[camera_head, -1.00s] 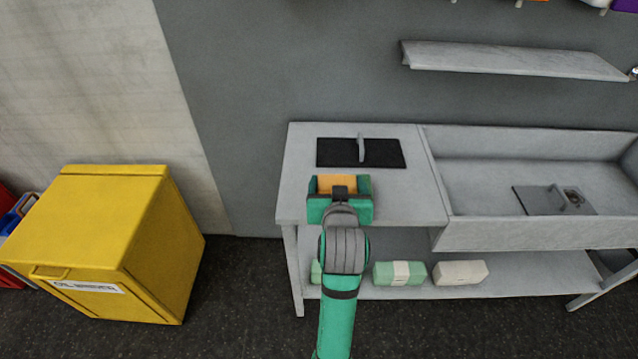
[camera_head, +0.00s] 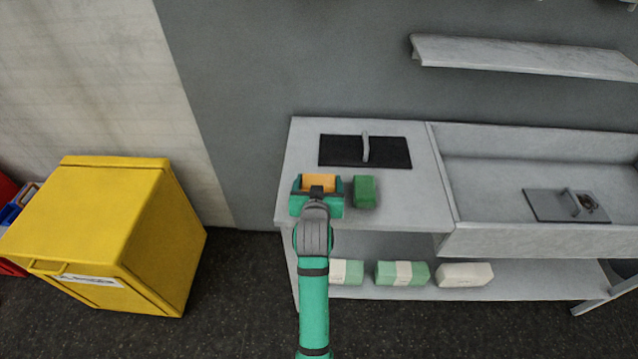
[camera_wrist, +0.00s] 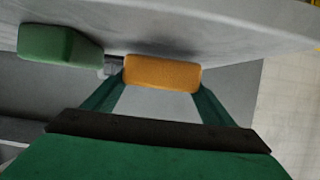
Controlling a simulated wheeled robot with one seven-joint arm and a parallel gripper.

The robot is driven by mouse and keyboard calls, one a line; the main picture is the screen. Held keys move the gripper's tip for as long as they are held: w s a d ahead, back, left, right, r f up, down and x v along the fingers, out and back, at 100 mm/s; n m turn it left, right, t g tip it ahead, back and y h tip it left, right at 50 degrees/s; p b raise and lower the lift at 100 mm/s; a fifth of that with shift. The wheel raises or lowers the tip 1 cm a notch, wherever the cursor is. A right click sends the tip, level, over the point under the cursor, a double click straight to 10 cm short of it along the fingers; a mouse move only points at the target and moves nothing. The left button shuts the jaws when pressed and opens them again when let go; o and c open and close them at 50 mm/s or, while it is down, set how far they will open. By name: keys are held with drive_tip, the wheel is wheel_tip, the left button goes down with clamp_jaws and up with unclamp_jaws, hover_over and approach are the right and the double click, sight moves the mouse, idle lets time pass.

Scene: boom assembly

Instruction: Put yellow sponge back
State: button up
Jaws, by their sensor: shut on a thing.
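The yellow sponge (camera_head: 319,183) is an orange-yellow block at the near left part of the grey bench top. My gripper (camera_head: 317,190) is shut on it, with a green finger on each side. In the wrist view the sponge (camera_wrist: 162,73) sits between the fingertips of my gripper (camera_wrist: 160,80), close to the grey surface. I cannot tell whether the sponge touches the bench. A green sponge (camera_head: 364,191) stands just right of my gripper, apart from it. It also shows at the upper left of the wrist view (camera_wrist: 60,44).
A black plate with a handle (camera_head: 365,151) lies behind on the bench top (camera_head: 300,150). A sink (camera_head: 540,165) with a grey handled plate (camera_head: 566,205) is to the right. Several blocks (camera_head: 402,273) lie on the lower shelf. A yellow bin (camera_head: 100,235) stands left.

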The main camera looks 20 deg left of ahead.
drive_tip(key=shift+d+f, duration=0.15)
drive_tip(key=shift+f, duration=0.45)
drive_tip(key=shift+s, duration=0.1)
drive_tip(key=shift+s+f, duration=0.1)
drive_tip(key=o, duration=1.1)
